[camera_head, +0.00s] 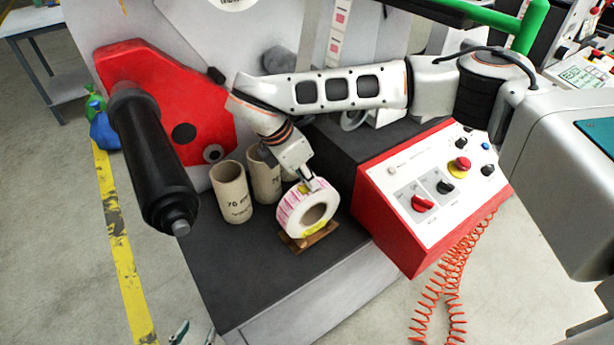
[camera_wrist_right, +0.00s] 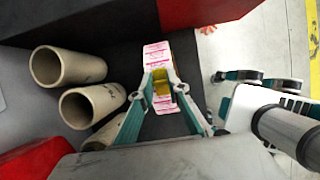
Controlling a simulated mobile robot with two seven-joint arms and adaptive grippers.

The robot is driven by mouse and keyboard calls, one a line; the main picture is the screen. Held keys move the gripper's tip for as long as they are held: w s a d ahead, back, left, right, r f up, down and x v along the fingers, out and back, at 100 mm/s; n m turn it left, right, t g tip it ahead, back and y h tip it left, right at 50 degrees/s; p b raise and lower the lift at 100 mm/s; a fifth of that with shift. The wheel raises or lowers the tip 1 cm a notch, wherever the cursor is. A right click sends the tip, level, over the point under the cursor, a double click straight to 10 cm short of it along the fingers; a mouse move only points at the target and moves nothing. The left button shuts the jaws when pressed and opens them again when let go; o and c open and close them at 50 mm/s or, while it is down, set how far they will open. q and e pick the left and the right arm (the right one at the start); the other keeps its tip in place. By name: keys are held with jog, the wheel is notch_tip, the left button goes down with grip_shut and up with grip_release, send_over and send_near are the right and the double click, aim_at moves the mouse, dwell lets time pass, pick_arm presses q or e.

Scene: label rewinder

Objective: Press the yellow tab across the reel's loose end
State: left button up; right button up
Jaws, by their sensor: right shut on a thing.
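The label reel (camera_head: 290,214), white with pink print, stands on edge in a small wooden cradle (camera_head: 312,238) on the dark bench top. In the right wrist view the printed labels on its rim (camera_wrist_right: 156,52) face me. My right gripper (camera_head: 309,187) is at the top of the reel, shut on the yellow tab (camera_wrist_right: 162,88). The tab lies over the rim between the fingertips; whether it touches the labels I cannot tell. The loose end cannot be made out. My left gripper (camera_head: 194,335) is low at the bottom edge, away from the reel, its fingers apart and empty.
Several cardboard cores (camera_head: 232,192) stand close left of the reel. A black roller (camera_head: 150,160) juts from the red plate (camera_head: 180,90) at left. The red control box (camera_head: 430,200) with knobs stands at right. The front bench top (camera_head: 240,285) is clear.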

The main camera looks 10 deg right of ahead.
jog(key=shift+f, duration=0.15)
jog(key=shift+c, duration=0.3)
jog(key=o, duration=0.9)
jog(key=shift+c, duration=0.2)
